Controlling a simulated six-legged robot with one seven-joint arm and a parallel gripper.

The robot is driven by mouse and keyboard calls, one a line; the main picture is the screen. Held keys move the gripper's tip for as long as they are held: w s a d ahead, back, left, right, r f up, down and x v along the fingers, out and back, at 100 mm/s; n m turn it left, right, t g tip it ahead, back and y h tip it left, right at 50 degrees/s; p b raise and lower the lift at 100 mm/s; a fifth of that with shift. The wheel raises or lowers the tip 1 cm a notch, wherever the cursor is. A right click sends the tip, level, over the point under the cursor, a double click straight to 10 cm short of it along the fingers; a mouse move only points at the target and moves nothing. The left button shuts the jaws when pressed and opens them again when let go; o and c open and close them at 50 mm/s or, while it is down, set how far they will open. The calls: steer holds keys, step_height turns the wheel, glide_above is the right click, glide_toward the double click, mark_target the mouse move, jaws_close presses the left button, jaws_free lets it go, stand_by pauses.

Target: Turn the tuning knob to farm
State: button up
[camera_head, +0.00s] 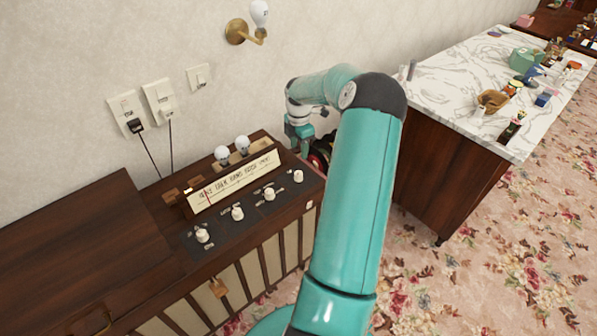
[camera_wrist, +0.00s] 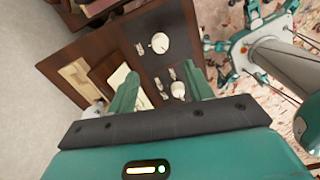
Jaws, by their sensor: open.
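A brown wooden radio (camera_head: 165,239) stands against the wall, with a row of several white knobs on its dark top panel. The rightmost knob (camera_head: 298,176) is nearest my gripper; the leftmost knob (camera_head: 203,236) is at the far end. I cannot tell which is the tuning knob. A pale dial strip (camera_head: 237,180) carries lettering too small to read surely, with a red pointer near its left end. My gripper (camera_head: 299,133) is open above the radio's right end. In the wrist view, its fingers (camera_wrist: 160,69) are apart, with a knob (camera_wrist: 160,43) beyond them and another knob (camera_wrist: 178,90) between them.
Two white bulbs (camera_head: 232,149) stand behind the dial. Wall outlets (camera_head: 160,102) with black cords and a brass wall lamp (camera_head: 238,31) are behind. A marble-topped counter (camera_head: 460,85) with small items stands right. Flowered carpet (camera_head: 470,265) is open in front.

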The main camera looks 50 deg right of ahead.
mark_target(298, 173)
step_height(298, 173, down, 12)
stand_by(0.4)
steer(key=c, duration=1)
